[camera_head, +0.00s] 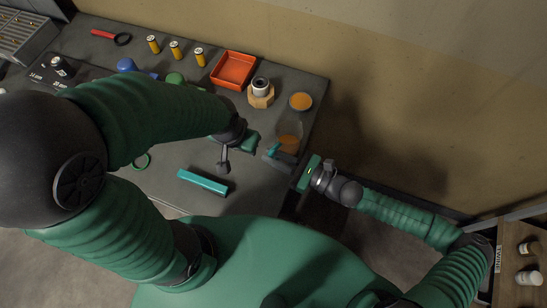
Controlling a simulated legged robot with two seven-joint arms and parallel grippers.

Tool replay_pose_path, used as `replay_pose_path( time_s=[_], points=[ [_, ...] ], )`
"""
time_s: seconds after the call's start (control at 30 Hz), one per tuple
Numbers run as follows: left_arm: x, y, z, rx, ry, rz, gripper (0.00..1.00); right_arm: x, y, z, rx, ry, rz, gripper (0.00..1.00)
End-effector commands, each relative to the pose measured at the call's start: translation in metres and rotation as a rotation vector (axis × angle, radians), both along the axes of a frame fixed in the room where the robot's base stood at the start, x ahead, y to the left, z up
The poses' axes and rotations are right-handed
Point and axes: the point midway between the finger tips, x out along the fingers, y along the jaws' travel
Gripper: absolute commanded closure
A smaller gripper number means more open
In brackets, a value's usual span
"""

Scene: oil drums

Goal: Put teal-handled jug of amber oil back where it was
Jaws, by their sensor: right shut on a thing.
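The jug (290,134) is clear, with amber oil in it and a teal handle (272,150). It is at the right edge of the grey table, and I cannot tell whether its base touches the top. My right gripper (282,157) reaches in from the right and is shut on the jug at its near side, by the handle. The fingertips are partly hidden against it. My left gripper (237,156) is left of the jug, over the table, with its fingers apart and nothing seen between them.
A teal bar (203,182) lies near the front of the table (185,165). Behind the jug are a round amber-topped item (301,101), a wooden block (261,101) with a white ring, and an orange tray (232,85). Several yellow cylinders (175,50) stand at the back.

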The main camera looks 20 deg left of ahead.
Motion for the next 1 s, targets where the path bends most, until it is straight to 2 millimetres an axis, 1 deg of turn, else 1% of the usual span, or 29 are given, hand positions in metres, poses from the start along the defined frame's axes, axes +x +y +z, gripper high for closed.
replay_pose_path(
  time_s=[0.07, 0.1, 0.23, 0.47, 0.57, 0.67, 0.9, 1.0],
  points=[
    [0.0, 0.0, 0.001, 0.0, -0.001, 0.0, 0.64, 0.0, 0.0, 0.001, -0.001, 0.0, -0.001, 1.0],
    [0.0, 0.0, 0.001, 0.0, -0.001, 0.0, 0.64, 0.0, 0.0, 0.0, -0.003, 0.001, -0.001, 0.8],
    [0.0, 0.0, 0.001, 0.0, -0.001, 0.0, 0.64, 0.0, 0.0, 0.0, -0.002, 0.001, -0.001, 0.63],
    [0.0, 0.0, 0.001, 0.0, -0.001, 0.0, 0.64, 0.0, -0.001, 0.0, -0.002, 0.0, -0.001, 0.63],
    [0.0, 0.0, -0.001, 0.0, -0.001, 0.0, 0.64, 0.0, -0.007, -0.001, -0.003, -0.002, -0.002, 0.63],
    [0.0, 0.0, -0.006, 0.0, -0.001, 0.0, 0.64, -0.002, -0.025, -0.002, -0.006, -0.003, -0.003, 0.63],
    [0.0, 0.0, -0.02, 0.0, -0.001, 0.0, 0.64, -0.012, -0.086, -0.003, -0.005, -0.001, -0.004, 0.63],
    [0.0, 0.0, -0.023, 0.0, 0.0, 0.0, 0.64, -0.014, -0.105, -0.002, -0.005, -0.002, -0.003, 0.63]
  ],
)
